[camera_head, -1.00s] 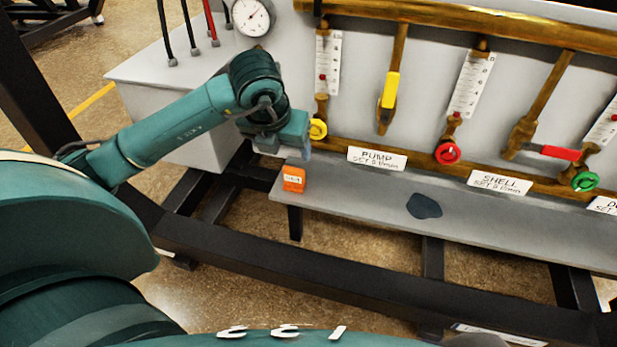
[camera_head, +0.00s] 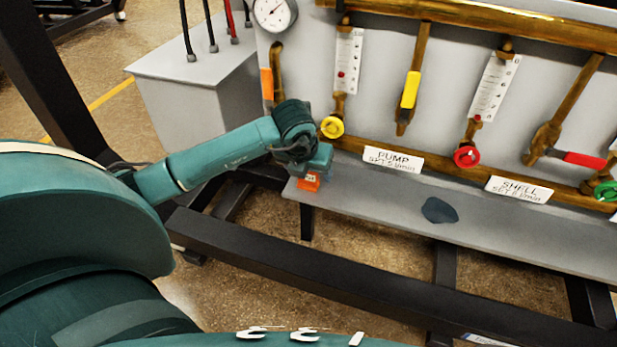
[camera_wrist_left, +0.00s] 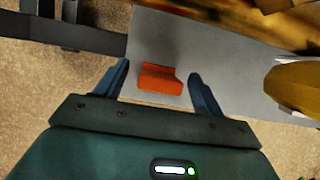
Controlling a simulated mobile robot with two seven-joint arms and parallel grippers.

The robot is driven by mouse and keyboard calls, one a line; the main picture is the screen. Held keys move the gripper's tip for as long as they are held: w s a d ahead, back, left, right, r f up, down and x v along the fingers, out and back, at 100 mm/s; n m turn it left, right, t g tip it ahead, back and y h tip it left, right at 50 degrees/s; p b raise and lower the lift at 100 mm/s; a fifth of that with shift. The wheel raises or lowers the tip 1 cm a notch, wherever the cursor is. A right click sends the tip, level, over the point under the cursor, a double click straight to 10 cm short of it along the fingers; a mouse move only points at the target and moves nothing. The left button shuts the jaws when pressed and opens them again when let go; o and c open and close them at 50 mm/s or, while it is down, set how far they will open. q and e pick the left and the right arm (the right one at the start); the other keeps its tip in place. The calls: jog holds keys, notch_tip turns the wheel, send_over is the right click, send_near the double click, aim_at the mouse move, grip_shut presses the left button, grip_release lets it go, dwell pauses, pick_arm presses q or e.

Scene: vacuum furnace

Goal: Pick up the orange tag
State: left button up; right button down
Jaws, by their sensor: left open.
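The orange tag (camera_head: 309,181) lies at the left end of the grey shelf (camera_head: 380,205), with its upper part hidden behind my left gripper in the head view. In the left wrist view the tag (camera_wrist_left: 160,79) lies on the shelf between the two blue fingers of my left gripper (camera_wrist_left: 160,85). The fingers are apart, with a gap on each side of the tag. In the head view my left gripper (camera_head: 312,172) is right over the tag. My right gripper is not in view.
A yellow round valve handle (camera_head: 332,127) is close to the right of my left gripper. PUMP (camera_head: 393,160) and SHELL (camera_head: 519,189) plates stand behind the shelf. A dark flat patch (camera_head: 439,210) lies mid-shelf. The black frame (camera_head: 300,265) runs below.

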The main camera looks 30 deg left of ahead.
pick_arm(q)
jog(key=shift+c, duration=0.2)
jog(key=c, duration=1)
jog(key=shift+r, duration=0.15)
